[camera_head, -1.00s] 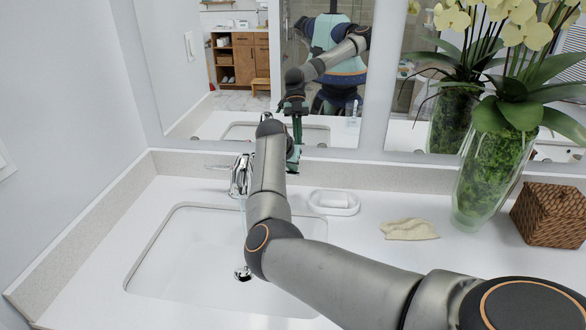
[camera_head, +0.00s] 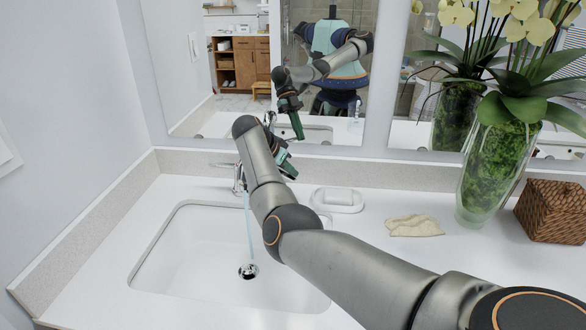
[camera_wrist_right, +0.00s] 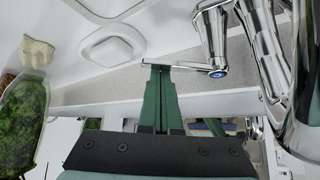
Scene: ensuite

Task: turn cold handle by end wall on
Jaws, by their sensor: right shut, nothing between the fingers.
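The chrome faucet (camera_head: 238,178) stands behind the sink by the left wall, and a thin stream of water (camera_head: 250,225) falls from it toward the drain. In the right wrist view a chrome handle with a blue cap (camera_wrist_right: 217,73) has its lever reaching left toward the soap dish. My right gripper (camera_head: 289,168) is behind the sink, right of the faucet, partly hidden by its arm. In the wrist view its green fingers (camera_wrist_right: 160,70) are shut and empty, with tips at the lever; I cannot tell whether they touch. My left gripper is not in view.
A white soap dish (camera_head: 337,200), a beige cloth (camera_head: 414,226), a glass vase with orchids (camera_head: 488,165) and a woven box (camera_head: 552,211) stand on the counter to the right. The mirror (camera_head: 340,120) is close behind my gripper. The sink basin (camera_head: 190,260) is open below.

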